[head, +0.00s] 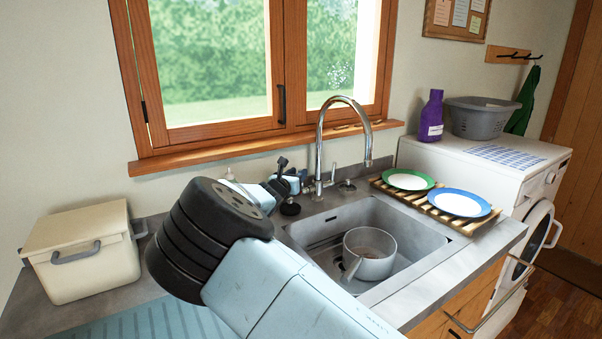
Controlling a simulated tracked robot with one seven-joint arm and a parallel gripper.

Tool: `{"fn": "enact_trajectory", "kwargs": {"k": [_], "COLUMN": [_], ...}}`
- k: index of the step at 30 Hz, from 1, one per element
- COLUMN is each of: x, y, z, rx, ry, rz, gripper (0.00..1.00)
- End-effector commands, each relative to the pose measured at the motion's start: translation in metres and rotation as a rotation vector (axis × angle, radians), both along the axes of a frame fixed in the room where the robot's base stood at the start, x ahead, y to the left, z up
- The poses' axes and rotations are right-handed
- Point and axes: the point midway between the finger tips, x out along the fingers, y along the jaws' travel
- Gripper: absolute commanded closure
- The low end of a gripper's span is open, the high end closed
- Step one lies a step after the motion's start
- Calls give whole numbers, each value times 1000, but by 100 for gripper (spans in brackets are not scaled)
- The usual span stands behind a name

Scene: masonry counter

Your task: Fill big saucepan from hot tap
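The big saucepan (372,266) is a grey metal pan standing upright in the sink basin (430,245), its handle toward the lower left. Its inside looks brownish; I cannot tell whether it holds water. The chrome tap (320,145) stands behind the basin, its arched spout ending above the pan. No stream shows from the spout. Dark round knobs (290,208) and (346,186) sit either side of the tap base. My gripper (291,180) is small in view behind my arm, left of the tap base. Its fingers are not clear, and I see nothing held.
A slatted wooden rack (428,208) right of the basin bears a green-rimmed plate (408,180) and a blue-rimmed plate (459,203). A cream lidded box (85,268) stands at left. The window sill (250,148) runs behind the tap. My arm hides the counter's middle.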

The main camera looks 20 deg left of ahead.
Motion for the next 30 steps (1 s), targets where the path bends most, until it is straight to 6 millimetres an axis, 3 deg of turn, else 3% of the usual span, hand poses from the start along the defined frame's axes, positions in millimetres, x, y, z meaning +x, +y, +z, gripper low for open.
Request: {"fn": "enact_trajectory", "kwargs": {"k": [6,18,28,30], "x": [21,26,26,26], "y": [-2,-3,-3,-3], "z": [0,0,0,0], "rx": [0,0,0,0], "ry": [-1,0,0,0], "rz": [0,0,-1,-1], "gripper": [66,67,98,100]}}
